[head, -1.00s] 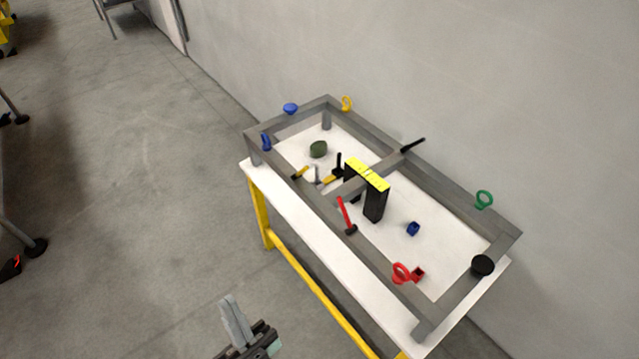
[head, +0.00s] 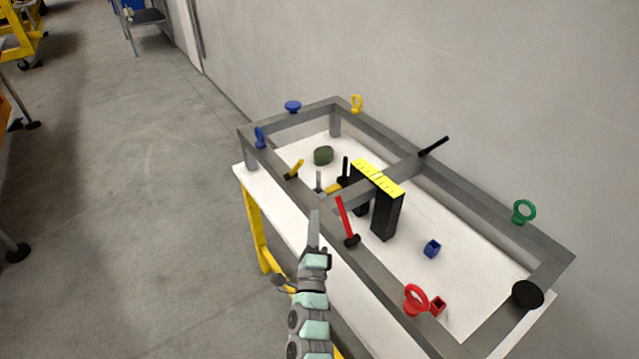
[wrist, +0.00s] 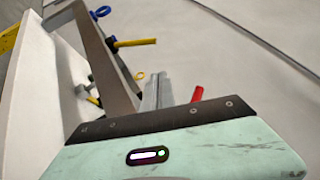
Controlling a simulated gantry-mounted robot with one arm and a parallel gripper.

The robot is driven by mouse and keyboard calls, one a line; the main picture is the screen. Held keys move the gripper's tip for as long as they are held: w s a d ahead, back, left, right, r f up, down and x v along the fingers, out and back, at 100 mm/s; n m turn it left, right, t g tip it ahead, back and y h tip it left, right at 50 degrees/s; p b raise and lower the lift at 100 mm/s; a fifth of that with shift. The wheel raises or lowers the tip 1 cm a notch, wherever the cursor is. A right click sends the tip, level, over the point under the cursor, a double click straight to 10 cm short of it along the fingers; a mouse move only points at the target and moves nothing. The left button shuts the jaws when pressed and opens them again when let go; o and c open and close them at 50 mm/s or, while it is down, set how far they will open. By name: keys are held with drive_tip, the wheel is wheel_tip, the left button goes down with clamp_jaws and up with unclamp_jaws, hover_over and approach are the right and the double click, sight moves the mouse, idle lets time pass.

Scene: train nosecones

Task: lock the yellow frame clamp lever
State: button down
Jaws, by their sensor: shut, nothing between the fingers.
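The yellow clamp lever (head: 296,168) sits on the near rail of the grey frame (head: 390,284), toward its left end, with a dark base. In the wrist view the yellow lever (wrist: 135,42) sticks out sideways from the rail, beyond my fingers. My gripper (head: 315,214) is shut and empty. It is in front of the near rail, between the yellow lever and the red lever (head: 345,218), apart from the yellow one. In the wrist view my fingers (wrist: 157,88) show as grey bars side by side.
Blue, yellow, green and red rings or knobs stand on the frame. A black block with a yellow top (head: 386,212) stands near the crossbar. A dark green object (head: 323,155) and a blue piece (head: 432,248) lie on the white tabletop (head: 465,285). A wall runs behind.

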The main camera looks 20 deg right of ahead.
sight(296, 169)
drive_tip(key=shift+w+d, duration=0.1)
idle(0.3)
drive_tip(key=x, duration=0.9)
drive_tip(key=shift+w+d, duration=0.1)
drive_tip(key=shift+w, duration=0.15)
drive_tip(key=w, duration=0.1)
drive_tip(key=w+r, duration=0.1)
drive_tip(key=w, duration=0.1)
drive_tip(key=shift+a+r, duration=0.15)
drive_tip(key=shift+a, duration=0.25)
drive_tip(key=shift+w+a+r, duration=0.15)
drive_tip(key=shift+w+r, duration=0.15)
drive_tip(key=shift+w, duration=0.05)
